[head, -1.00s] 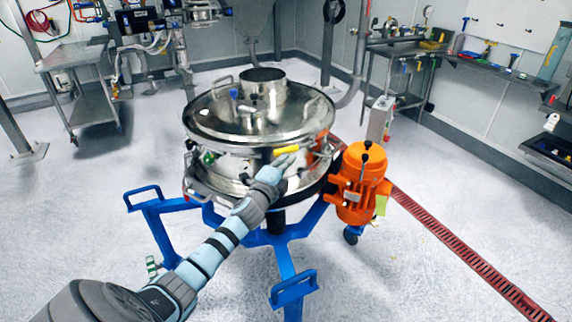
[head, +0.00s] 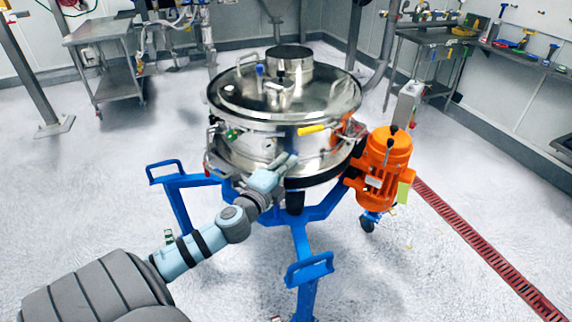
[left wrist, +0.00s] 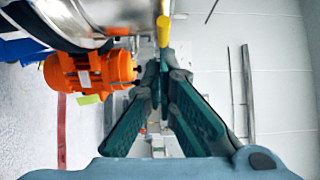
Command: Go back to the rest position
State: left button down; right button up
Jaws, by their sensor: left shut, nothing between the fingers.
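The steel powder sifter (head: 285,100) stands on a blue frame (head: 305,225) in the middle of the head view, with an orange motor (head: 382,165) at its right. A yellow handle (head: 312,129) sits on the sifter's front side. My left gripper (head: 288,160) is in front of the sifter body, just below and left of the yellow handle. In the left wrist view its fingers (left wrist: 160,75) are shut with nothing between them, and the yellow handle (left wrist: 163,30) shows just beyond the tips. My right gripper does not show.
A steel cart (head: 105,60) stands at the back left. A workbench (head: 430,45) and a wall shelf (head: 520,55) with tools are at the back right. A red floor drain (head: 485,250) runs along the right. The pale floor around the sifter is mostly clear.

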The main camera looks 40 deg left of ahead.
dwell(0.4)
pick_arm(q)
jog(key=s+a+f+n+g, duration=0.2)
jog(key=a+f+n+g, duration=0.1)
jog(key=f, duration=0.6)
jog(key=s+a+f+n+g, duration=0.2)
jog(key=f+n, duration=0.1)
jog(key=f, duration=0.7)
jog(key=s+f+n+g, duration=0.4)
jog(key=s+f, duration=0.6)
jog(key=f, duration=0.5)
jog(key=s+d+f+n+g+h, duration=0.1)
jog(key=s+d+f+n+g, duration=0.15)
jog(key=s+f, duration=0.4)
jog(key=s+d+f+n+g, duration=0.1)
jog(key=s+d+f+g, duration=0.1)
jog(key=s+d+f, duration=0.35)
jog(key=s+d+f+n+g+h, duration=0.1)
jog(key=s+d+f, duration=0.2)
jog(key=s+d, duration=0.2)
jog(key=s+d+f+n+g+h, duration=0.1)
jog(key=s+d, duration=0.5)
jog(key=s, duration=0.6)
jog(key=shift+d+f+g, duration=0.3)
jog(key=shift+f+g, duration=0.15)
jog(key=shift+f, duration=0.5)
